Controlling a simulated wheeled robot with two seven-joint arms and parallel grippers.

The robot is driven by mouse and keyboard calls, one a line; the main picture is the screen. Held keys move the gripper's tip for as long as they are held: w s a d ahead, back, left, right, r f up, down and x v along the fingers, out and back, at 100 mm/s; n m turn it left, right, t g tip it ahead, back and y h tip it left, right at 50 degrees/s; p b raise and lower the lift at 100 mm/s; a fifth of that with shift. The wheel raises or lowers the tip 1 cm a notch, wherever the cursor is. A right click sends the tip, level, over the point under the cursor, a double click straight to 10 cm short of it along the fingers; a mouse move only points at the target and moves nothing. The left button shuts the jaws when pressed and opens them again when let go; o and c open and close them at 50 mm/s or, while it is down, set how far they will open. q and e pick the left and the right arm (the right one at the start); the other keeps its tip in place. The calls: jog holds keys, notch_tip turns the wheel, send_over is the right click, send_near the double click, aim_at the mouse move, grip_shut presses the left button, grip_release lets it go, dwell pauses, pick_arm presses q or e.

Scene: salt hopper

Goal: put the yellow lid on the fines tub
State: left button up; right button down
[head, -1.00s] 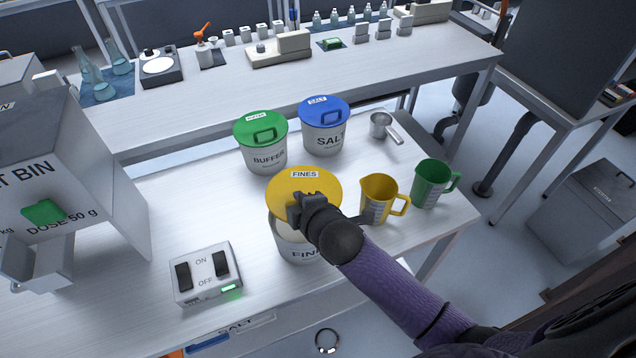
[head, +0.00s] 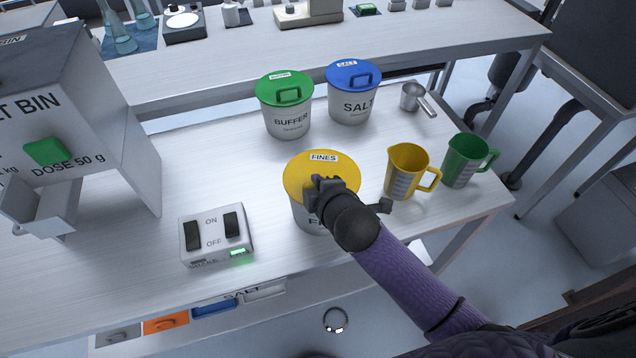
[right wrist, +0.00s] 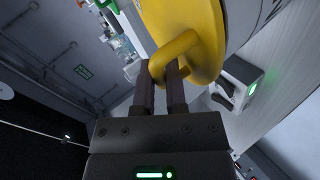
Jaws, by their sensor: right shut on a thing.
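The yellow lid (head: 302,176), labelled FINES, lies over the mouth of the white fines tub (head: 304,217) in the head view. It looks level and about flush with the rim; whether it is fully seated I cannot tell. My right gripper (head: 318,190) is above the lid, shut on its handle. In the right wrist view the fingers of the right gripper (right wrist: 160,88) close on the yellow lid's loop handle (right wrist: 187,48). My gripper and arm hide part of the lid and the tub's front. My left gripper is not in view.
The green-lidded buffer tub (head: 287,119) and blue-lidded salt tub (head: 353,105) stand behind. A yellow jug (head: 403,173), a green jug (head: 463,163) and a metal scoop (head: 412,97) are to the right. A switch box (head: 216,236) is front left.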

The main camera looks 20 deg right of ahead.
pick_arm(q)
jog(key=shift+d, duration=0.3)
pick_arm(e)
jog(key=c, duration=0.6)
grip_release()
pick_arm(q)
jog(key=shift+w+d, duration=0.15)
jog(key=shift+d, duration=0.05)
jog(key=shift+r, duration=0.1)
pick_arm(e)
jog(key=shift+s, duration=0.1)
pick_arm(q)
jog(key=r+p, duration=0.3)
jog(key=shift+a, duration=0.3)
pick_arm(e)
jog(key=v, duration=0.9)
jog(key=shift+s+r, duration=0.2)
jog(key=shift+s, duration=0.1)
